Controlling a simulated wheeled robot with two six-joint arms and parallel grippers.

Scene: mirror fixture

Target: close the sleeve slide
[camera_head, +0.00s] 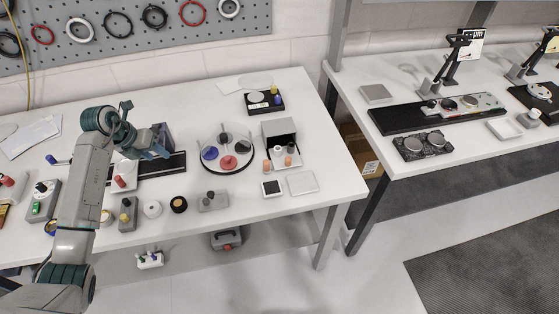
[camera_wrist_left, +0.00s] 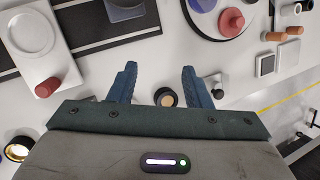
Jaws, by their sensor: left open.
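No label marks the sleeve slide, and I cannot tell for certain which thing it is. One candidate is a white plate (camera_head: 125,172) with a red knob (camera_head: 120,182), at the left end of a dark rail (camera_head: 168,165). In the left wrist view the plate (camera_wrist_left: 35,30) has a round recess and the red knob (camera_wrist_left: 47,87). Another candidate is a grey-white box (camera_head: 278,127) with an open front and small cylinders before it. My right gripper is out of view.
A round tray (camera_head: 227,165) with coloured pieces stands right of the rail. A second table (camera_head: 460,150) stands right, across a gap.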

